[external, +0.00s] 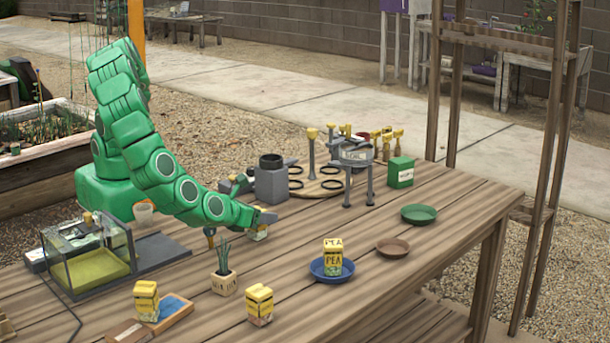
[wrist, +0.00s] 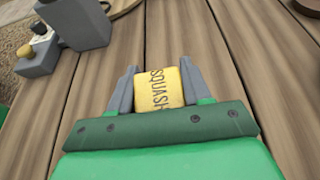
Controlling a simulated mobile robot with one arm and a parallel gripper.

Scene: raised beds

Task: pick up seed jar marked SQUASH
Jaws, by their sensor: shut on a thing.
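The seed jar marked SQUASH (wrist: 159,89) is yellow with dark lettering and sits between the two grey fingers in the wrist view. My gripper (wrist: 157,86) is shut on it, one finger on each side. In the external view my gripper (external: 240,222) is low over the table, left of the middle, and the SQUASH jar (external: 259,233) shows partly behind the fingers. I cannot tell whether the jar touches the table or is just above it.
A potted plant (external: 223,282) stands just in front of my gripper. A grey canister (external: 271,182) stands behind it. A PEA jar (external: 333,258) stands in a blue dish (external: 345,270) to the right. Two more yellow jars stand near the front. A glass-sided box (external: 101,270) is at left.

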